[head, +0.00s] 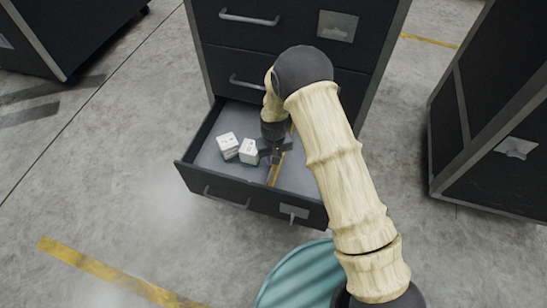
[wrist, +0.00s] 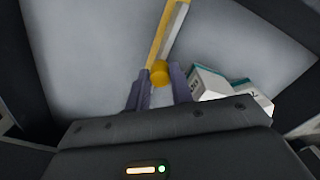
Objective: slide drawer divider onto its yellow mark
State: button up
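The open drawer (head: 205,153) holds the divider, a thin pale bar (wrist: 177,22) running along the drawer floor in the wrist view. A yellow strip (wrist: 157,35) lies right along its left side there; in the head view a yellow strip (head: 276,172) shows beside my gripper. A round yellow knob (wrist: 159,72) sits at the near end of the bar. My gripper (head: 268,153) is low in the drawer. In the wrist view its two fingers (wrist: 160,82) stand apart on both sides of the knob; whether they press on it is unclear.
Two white boxes, one (head: 228,146) and another (head: 248,151), stand in the drawer left of my gripper in the head view, the nearer one close to it. The drawer walls enclose the space. Dark cabinets (head: 497,120) stand at the sides.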

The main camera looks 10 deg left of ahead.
jog(key=o, duration=0.3)
jog(key=shift+o, duration=0.2)
jog(key=shift+r, duration=0.1)
notch_tip(320, 180, up, 17)
jog(key=p, duration=0.5)
jog(key=shift+p, duration=0.35)
jog(key=shift+r, duration=0.15)
